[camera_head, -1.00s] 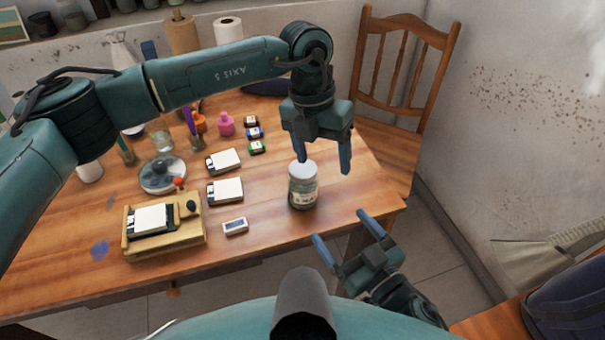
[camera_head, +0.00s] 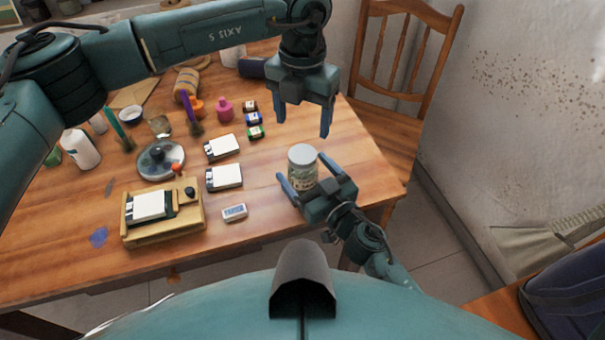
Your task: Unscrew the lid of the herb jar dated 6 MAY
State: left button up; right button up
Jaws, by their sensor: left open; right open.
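The herb jar (camera_head: 303,174) is a glass jar with a pale grey lid (camera_head: 302,153), upright near the right end of the wooden table. Its label faces me, but the date is too small to read. My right gripper (camera_head: 306,174) is open, with one finger on each side of the jar's body; I cannot tell whether either finger touches it. Its palm hides the jar's lower right part. My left gripper (camera_head: 302,122) is open and empty, above and behind the lid, with its fingers pointing down.
Left of the jar on the table (camera_head: 270,228) lie white-topped boxes (camera_head: 223,177), a small white block (camera_head: 235,212) and a wooden tray (camera_head: 190,226). Small coloured ink bottles (camera_head: 254,119) stand behind. A wooden chair (camera_head: 385,130) stands at the right.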

jog(key=shift+w+a, duration=0.3)
jog(key=shift+w, duration=0.15)
